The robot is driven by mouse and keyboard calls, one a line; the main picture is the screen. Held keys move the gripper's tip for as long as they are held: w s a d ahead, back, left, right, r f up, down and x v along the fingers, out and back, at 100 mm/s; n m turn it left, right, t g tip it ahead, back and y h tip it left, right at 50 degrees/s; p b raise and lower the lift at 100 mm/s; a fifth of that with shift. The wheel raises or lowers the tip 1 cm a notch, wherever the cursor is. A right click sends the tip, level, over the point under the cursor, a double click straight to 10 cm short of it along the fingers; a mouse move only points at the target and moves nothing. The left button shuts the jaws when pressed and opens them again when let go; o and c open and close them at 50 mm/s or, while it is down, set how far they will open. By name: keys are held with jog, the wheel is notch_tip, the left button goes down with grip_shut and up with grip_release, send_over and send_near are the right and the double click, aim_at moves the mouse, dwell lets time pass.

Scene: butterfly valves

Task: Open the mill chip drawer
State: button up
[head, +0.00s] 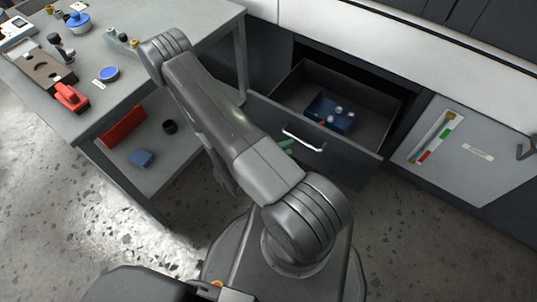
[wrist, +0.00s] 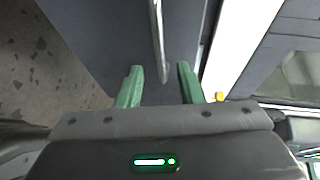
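The mill chip drawer (head: 350,160) is a dark drawer pulled well out of the machine's base, with its inside showing. Its pale bar handle (head: 304,141) is on the front panel. In the wrist view the handle (wrist: 157,40) runs from the top edge down to between the fingertips. My gripper (wrist: 160,72) has two green fingers, spread apart with a gap on each side of the handle. In the head view a bit of green finger shows just left of the handle; my arm hides the rest. I cannot tell the depth between fingers and handle.
A blue tray (head: 331,114) with small items lies inside the drawer. A grey workbench (head: 150,75) with tools and a lower shelf stands at the left. A grey panel (head: 470,150) with a coloured strip is right of the drawer. Speckled floor (head: 430,235) is free at the lower right.

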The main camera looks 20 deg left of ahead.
jog(key=p+v, duration=0.1)
jog(key=v, duration=0.5)
jog(key=shift+s+a, duration=0.2)
dwell(0.6)
jog(key=b+x, duration=0.2)
jog(key=x, duration=1)
dwell(0.4)
jog(key=shift+s+a+r, duration=0.1)
jog(key=shift+s, duration=0.05)
dwell(0.4)
